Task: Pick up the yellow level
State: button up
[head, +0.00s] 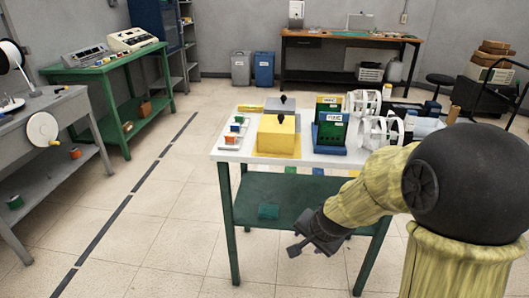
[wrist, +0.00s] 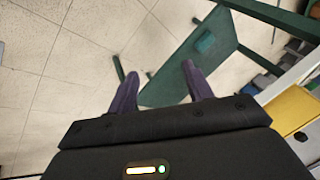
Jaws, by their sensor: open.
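A yellow box with a black knob (head: 277,135) stands on a yellow mat on the white-topped table (head: 229,155); part of a yellow surface (wrist: 292,110) shows at the right edge of the wrist view.
A green block (head: 268,211) lies on the lower shelf. A grey bench (head: 60,105) and green bench (head: 105,68) stand left. Floor between is clear.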

jog(key=s+d+r+n+g+h+p, duration=0.1)
jog(key=s+d+r+n+p, duration=0.25)
jog(key=s+r+p, duration=0.3)
jog(key=s+d+r+n+g+h+p, duration=0.1)
jog(key=s+d+r+n+g+p, duration=0.2)
jog(key=s+r+p, duration=0.4)
notch_tip(320, 180, up, 12)
jog(key=d+t+p, duration=0.1)
jog(key=p, duration=0.9)
jog(key=shift+w+d+n+p, duration=0.2)
jog(key=shift+w+n+p, duration=0.05)
jog(key=shift+n+p, duration=0.1)
jog(key=shift+f, duration=0.1)
